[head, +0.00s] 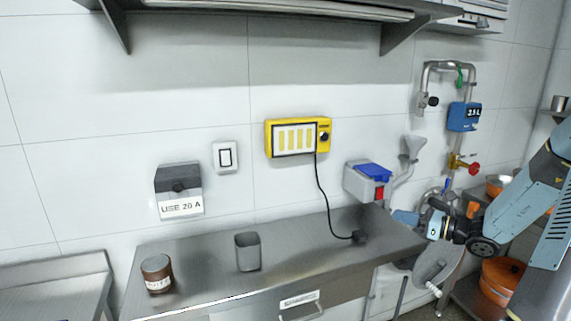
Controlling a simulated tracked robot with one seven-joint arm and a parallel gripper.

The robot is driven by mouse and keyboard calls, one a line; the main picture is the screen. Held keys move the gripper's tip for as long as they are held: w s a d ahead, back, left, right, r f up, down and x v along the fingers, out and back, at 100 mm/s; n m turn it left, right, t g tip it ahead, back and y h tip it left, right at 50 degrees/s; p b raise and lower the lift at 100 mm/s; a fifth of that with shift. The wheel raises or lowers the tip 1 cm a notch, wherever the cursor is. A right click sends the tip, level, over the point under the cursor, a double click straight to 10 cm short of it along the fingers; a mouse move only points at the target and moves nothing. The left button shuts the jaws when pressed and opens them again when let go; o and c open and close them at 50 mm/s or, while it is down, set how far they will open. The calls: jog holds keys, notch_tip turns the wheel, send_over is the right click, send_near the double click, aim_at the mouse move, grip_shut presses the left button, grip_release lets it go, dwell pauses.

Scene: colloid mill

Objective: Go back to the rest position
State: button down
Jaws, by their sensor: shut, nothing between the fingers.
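My arm reaches in from the right edge in the head view, and my gripper (406,217) is at its left end. It is shut and empty, beside the right end of the steel bench (205,265), just below the grey machine with a blue lid (372,171). The fingertips are small and partly hidden here. No contact with the bench or machine can be made out.
A brown jar (157,274) and a grey cup (248,252) stand on the bench. A black cord runs from the yellow wall box (298,137) to a plug on the bench. Pipes with a red valve (473,169) and orange pots (502,279) are near my arm.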

jog(key=s+a+r+n+g+h, duration=0.5)
jog(key=s+a+n+g, duration=0.4)
jog(key=s+a+n, duration=0.45)
jog(key=s+d+r+n+t+h, duration=0.2)
jog(key=s+r+n+t+h, duration=0.2)
jog(key=s+r+n+h, duration=0.4)
jog(key=s+r+n, duration=0.4)
jog(key=s+n, duration=0.1)
jog(key=s, duration=0.1)
jog(key=shift+s+d+h, duration=0.3)
jog(key=shift+s+d, duration=0.05)
jog(key=shift+d, duration=0.05)
jog(key=c, duration=1.9)
grip_release()
